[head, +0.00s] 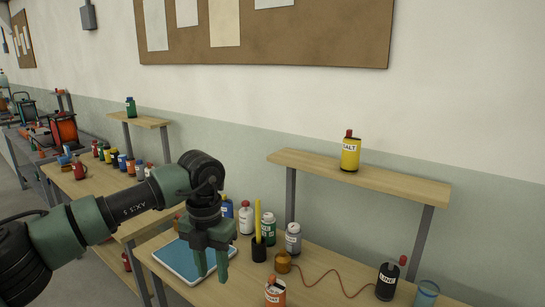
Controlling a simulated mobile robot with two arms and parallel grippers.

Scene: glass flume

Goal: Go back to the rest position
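My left arm comes in from the left, green and black, and bends down at the wrist. Its gripper (211,267) points down over the blue-topped tray or pad (178,262) on the workbench. The two green fingers are apart, with nothing visible between them. The gripper hides part of the blue pad. I cannot tell how far the fingertips are above it. My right gripper is not in view.
Right of the gripper stand a black cup with a yellow stick (259,245), several bottles, an orange jar (275,292) and a black bottle (387,281). A raised shelf (385,186) holds a yellow salt bottle (350,153). More benches with bottles recede left.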

